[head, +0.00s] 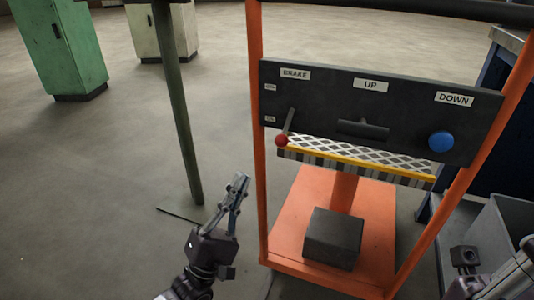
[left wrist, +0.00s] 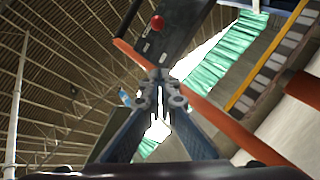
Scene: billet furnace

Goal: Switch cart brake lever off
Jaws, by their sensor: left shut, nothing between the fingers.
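The brake lever (head: 287,126) is a grey stick with a red knob (head: 281,140) on the left of the cart's black panel (head: 325,105), under the BRAKE label. It points down, with the knob just below the lower small label, which seems to read ON; the upper seems to read OFF. In the left wrist view the red knob (left wrist: 157,22) is near the top, beyond my fingertips. My left gripper (head: 239,183) is shut and empty, left of the cart and below the lever, apart from it. Part of my right arm shows at lower right; its fingers are unclear.
The orange cart frame (head: 257,180) has an upright between my left gripper and the panel. The panel also has an UP handle (head: 362,130) and a blue DOWN button (head: 440,141). A green post (head: 178,110) stands at left. A grey bin (head: 490,232) is at right.

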